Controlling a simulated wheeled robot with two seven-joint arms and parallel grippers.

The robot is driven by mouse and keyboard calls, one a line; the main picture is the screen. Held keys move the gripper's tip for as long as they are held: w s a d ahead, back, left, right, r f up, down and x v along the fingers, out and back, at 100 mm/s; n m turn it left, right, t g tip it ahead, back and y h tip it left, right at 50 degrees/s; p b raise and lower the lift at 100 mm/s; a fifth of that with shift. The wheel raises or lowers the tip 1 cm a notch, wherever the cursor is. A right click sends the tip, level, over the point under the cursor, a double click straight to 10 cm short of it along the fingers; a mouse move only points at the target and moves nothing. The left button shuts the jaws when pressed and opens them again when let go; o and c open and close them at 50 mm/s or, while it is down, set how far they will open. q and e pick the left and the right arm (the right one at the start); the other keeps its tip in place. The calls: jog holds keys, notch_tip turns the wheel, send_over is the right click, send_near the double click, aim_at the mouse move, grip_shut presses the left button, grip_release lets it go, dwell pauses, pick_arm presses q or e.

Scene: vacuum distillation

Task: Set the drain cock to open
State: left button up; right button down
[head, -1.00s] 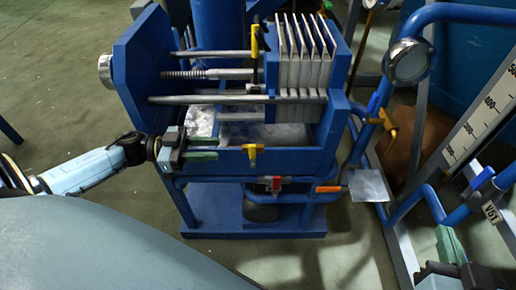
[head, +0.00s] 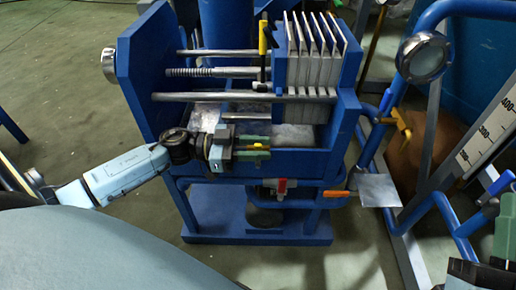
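The drain cock, seen as a yellow handle (head: 257,148), is on the front of the blue filter press trough. My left gripper (head: 255,149) has come in from the left, and its green fingers are above and below the yellow handle. The fingers look apart, with the handle between them; firm contact is not clear. The fingers hide the lower part of the handle and its stem. My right gripper (head: 507,238) shows only partly at the right edge, and its opening cannot be made out.
Below the trough are a red-handled valve (head: 281,185) and an orange handle (head: 336,194). A grey plate (head: 378,190) sticks out on the right. Blue pipes with a round sight glass (head: 424,57) and a level scale (head: 487,135) stand at the right.

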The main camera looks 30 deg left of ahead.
pick_arm(q)
grip_shut()
dwell(0.6)
